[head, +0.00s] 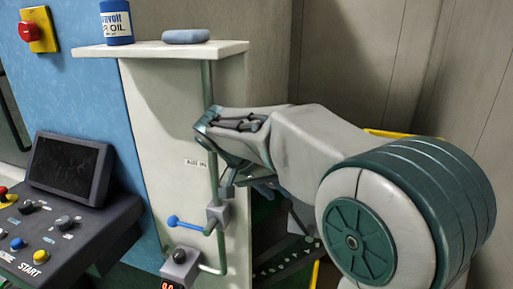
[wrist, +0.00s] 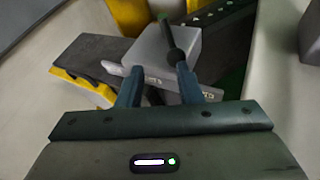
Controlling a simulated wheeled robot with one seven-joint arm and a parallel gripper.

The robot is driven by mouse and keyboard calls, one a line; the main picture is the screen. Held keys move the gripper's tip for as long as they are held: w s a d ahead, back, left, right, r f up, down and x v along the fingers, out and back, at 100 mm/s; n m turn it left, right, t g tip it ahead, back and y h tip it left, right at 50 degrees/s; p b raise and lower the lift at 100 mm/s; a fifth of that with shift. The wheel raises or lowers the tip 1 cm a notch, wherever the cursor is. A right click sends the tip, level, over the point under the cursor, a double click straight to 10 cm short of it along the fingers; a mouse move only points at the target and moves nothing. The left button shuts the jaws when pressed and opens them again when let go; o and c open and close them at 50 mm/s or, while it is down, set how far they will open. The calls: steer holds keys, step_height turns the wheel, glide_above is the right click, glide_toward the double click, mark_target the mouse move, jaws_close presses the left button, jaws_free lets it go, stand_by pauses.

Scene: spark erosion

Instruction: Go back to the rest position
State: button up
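My gripper (wrist: 158,72) shows in the wrist view with its two blue-grey fingers apart and nothing visibly held between them. A grey block (wrist: 158,52) with a dark rod (wrist: 172,32) and a pale lettered plate (wrist: 150,78) lie beyond the fingers. Whether the fingers touch any of these is not clear. In the head view my arm reaches in from the right, with its end close to the vertical green pipe. The fingertips are mostly hidden there.
A green pipe (head: 206,85) runs down the pale cabinet to a blue-handled valve (head: 187,223). A control console (head: 60,232) with a dark screen (head: 66,166) stands left. Walls close in behind.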

steer(key=s+d+f+n+y, duration=0.2)
steer(key=s+d+f+y, duration=0.1)
steer(key=s, duration=0.6)
steer(key=s+d+f+n+t+y, duration=0.1)
steer(key=s+d+f+y, duration=0.3)
steer(key=s, duration=0.6)
steer(key=shift+s+d+f+n, duration=0.2)
steer(key=shift+d+f+n, duration=0.6)
steer(key=shift+f, duration=0.15)
steer(key=shift+s, duration=0.1)
